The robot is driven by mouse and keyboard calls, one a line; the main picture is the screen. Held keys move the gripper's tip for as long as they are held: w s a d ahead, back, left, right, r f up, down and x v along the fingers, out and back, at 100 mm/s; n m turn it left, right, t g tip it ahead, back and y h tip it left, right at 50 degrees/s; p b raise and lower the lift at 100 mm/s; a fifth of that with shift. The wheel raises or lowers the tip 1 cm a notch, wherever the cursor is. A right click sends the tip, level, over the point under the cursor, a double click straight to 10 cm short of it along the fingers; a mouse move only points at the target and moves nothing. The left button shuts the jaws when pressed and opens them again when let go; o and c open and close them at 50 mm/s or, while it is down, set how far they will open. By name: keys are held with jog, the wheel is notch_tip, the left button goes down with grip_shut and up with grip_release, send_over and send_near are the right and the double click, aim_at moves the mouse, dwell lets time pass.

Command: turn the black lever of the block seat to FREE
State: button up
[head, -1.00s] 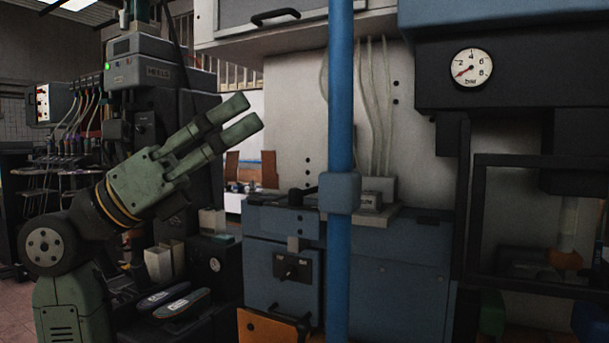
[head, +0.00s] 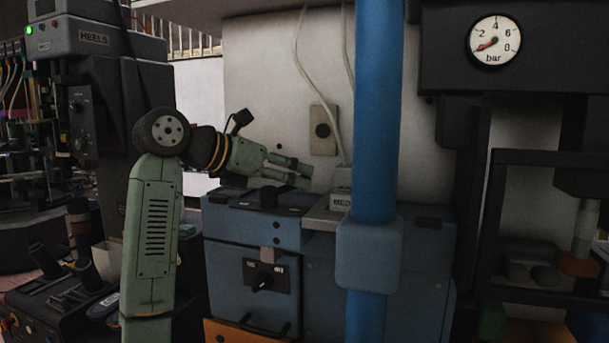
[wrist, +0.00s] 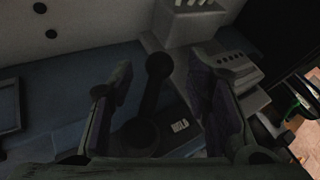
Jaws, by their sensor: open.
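The black lever (wrist: 157,85) shows in the wrist view with a round hub at the bottom and a round knob at its far end. A dark plate beside it bears a white word that looks like HELD (wrist: 180,127). In the head view the lever's hub (head: 268,197) sits on top of the blue block seat cabinet (head: 222,222). My gripper (head: 305,178) is open just above the cabinet top. In the wrist view the lever lies between its two spread fingers (wrist: 163,88), nearer the left one. I cannot tell whether a finger touches it. No FREE mark is readable.
A blue post (head: 378,120) stands just right of my gripper, with a blue collar (head: 368,255). A grey box labelled MED (head: 341,202) is behind it. A black rotary switch (head: 265,280) is on the cabinet front. A pressure gauge (head: 494,41) hangs at the right.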

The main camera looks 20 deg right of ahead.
jog(key=shift+p+x, duration=0.4)
jog(key=shift+x, duration=1.65)
jog(key=shift+c, duration=0.2)
grip_shut()
